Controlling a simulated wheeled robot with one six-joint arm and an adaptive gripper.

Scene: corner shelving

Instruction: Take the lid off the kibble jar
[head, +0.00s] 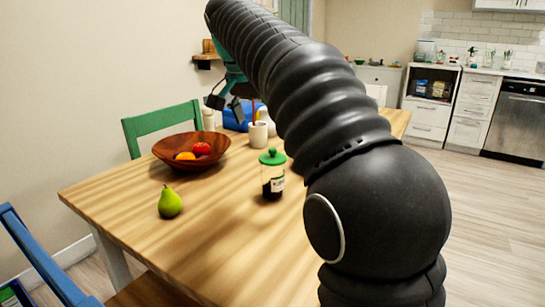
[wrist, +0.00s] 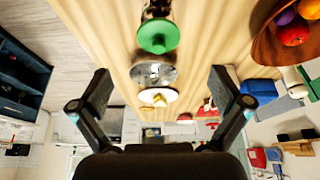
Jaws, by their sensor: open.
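The kibble jar (head: 273,184) stands upright on the wooden table, a clear jar with dark contents and a pale label. Its green knobbed lid (head: 272,157) is on top. In the wrist view the green lid (wrist: 158,37) shows at upper middle, beyond the fingertips, with part of the jar above it in the picture. My gripper (head: 228,103) is in the air over the far part of the table, behind and left of the jar in the head view. In the wrist view my gripper (wrist: 162,72) has its fingers wide apart with nothing held between them.
A blue object (head: 235,120) lies farther back. The table's front is clear; my arm hides its right side.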

